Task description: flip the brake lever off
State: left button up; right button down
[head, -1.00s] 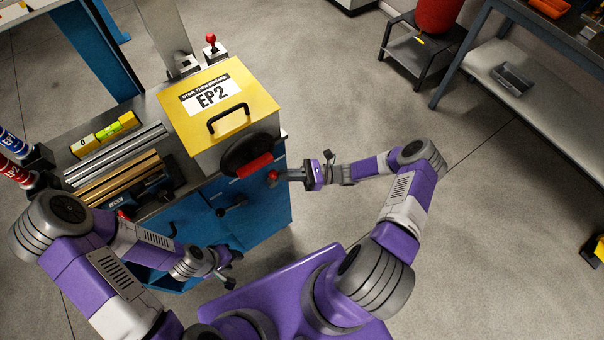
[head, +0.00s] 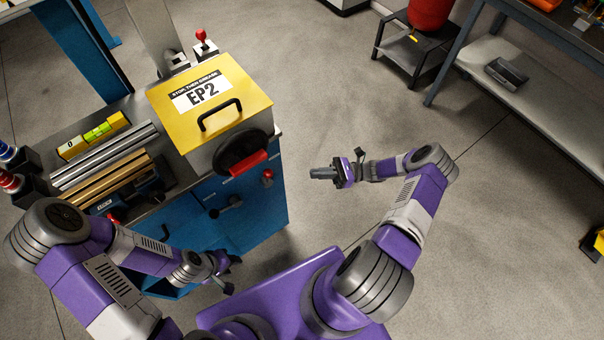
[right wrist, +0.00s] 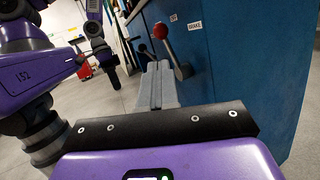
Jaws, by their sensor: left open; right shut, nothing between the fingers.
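The brake lever (head: 268,178) has a red ball knob and sits on the blue cabinet (head: 255,215), below the red handle of the black wheel. In the right wrist view the lever (right wrist: 174,50) shows a grey arm with its red knob at the upper end, beside a small white BRAKE label (right wrist: 194,25). My right gripper (head: 314,172) is shut and empty, to the right of the lever and apart from it. Its closed fingers (right wrist: 155,85) point toward the lever area in the wrist view. My left gripper (head: 232,274) is open, low in front of the cabinet.
A black wheel with a red handle (head: 249,162) juts from the machine, under the yellow EP2 cover (head: 238,85). A dark knob (head: 232,201) is on the cabinet front. Another red-knobbed lever (head: 201,35) stands behind the cover.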

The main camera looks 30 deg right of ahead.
jog(key=shift+v, duration=1.1)
jog(key=s+a+f+n+g+h, duration=0.2)
jog(key=a+f+n+g+h, duration=0.15)
jog(key=a, duration=0.35)
jog(key=s+a+f+n+g+h, duration=0.2)
jog(key=a+f+g, duration=0.15)
jog(key=a, duration=0.35)
jog(key=s+a+n+t+h, duration=0.1)
jog(key=s+a+n+h, duration=0.4)
jog(key=n+h, duration=0.5)
jog(key=s+n, duration=0.2)
jog(key=n, duration=0.2)
jog(key=shift+s+f+n+t, duration=0.2)
jog(key=shift+s+n+t, duration=0.05)
jog(key=shift+n+t, duration=0.1)
